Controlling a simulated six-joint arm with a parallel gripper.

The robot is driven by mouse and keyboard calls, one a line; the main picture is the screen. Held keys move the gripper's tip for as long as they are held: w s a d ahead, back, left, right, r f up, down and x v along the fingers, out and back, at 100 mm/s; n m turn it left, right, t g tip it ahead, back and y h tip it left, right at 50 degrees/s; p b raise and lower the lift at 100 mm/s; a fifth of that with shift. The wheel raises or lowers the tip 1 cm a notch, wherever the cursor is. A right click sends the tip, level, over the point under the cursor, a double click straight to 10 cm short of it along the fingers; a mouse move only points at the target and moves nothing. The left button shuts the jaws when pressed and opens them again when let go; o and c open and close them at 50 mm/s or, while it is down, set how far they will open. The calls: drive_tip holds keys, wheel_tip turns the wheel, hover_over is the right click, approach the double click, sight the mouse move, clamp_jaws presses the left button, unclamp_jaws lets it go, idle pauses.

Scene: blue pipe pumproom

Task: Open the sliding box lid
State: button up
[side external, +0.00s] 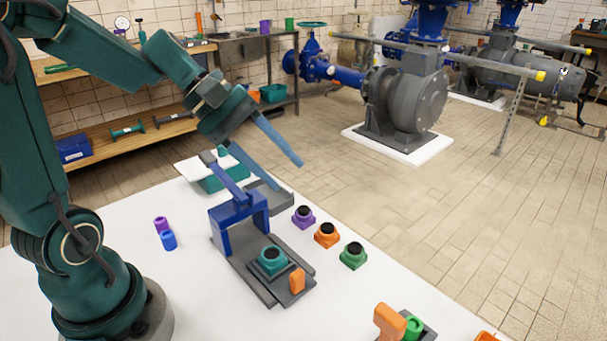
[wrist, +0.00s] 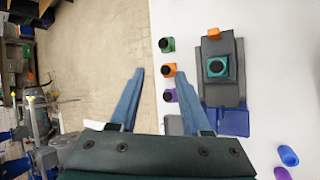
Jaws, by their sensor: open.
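I cannot make the box out in the wrist view. My gripper (side external: 291,175) is open and empty, its long blue fingers spread above a grey tray (side external: 268,194), right of the box.
A grey fixture (side external: 245,262) with a blue arch and lever holds a teal button block. Purple (side external: 303,217), orange (side external: 327,234) and green (side external: 353,255) button blocks stand beside it.

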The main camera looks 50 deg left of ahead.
drive_tip(key=shift+s+d+m, duration=0.2)
drive_tip(key=shift+s+m, duration=0.05)
drive_tip(key=shift+m, duration=0.05)
drive_tip(key=shift+o, duration=0.8)
drive_tip(key=n+g+y, duration=0.4)
drive_tip(key=g+y, duration=0.1)
drive_tip(key=y, duration=0.5)
approach(221, 146)
drive_tip(key=d+f, duration=0.2)
drive_tip(key=a+f, duration=0.2)
drive_tip(key=a, duration=0.1)
drive_tip(key=shift+w+y, duration=0.2)
drive_tip(key=shift+y, duration=0.2)
drive_tip(key=shift+x, duration=2.55)
drive_tip(key=shift+s+d, duration=0.1)
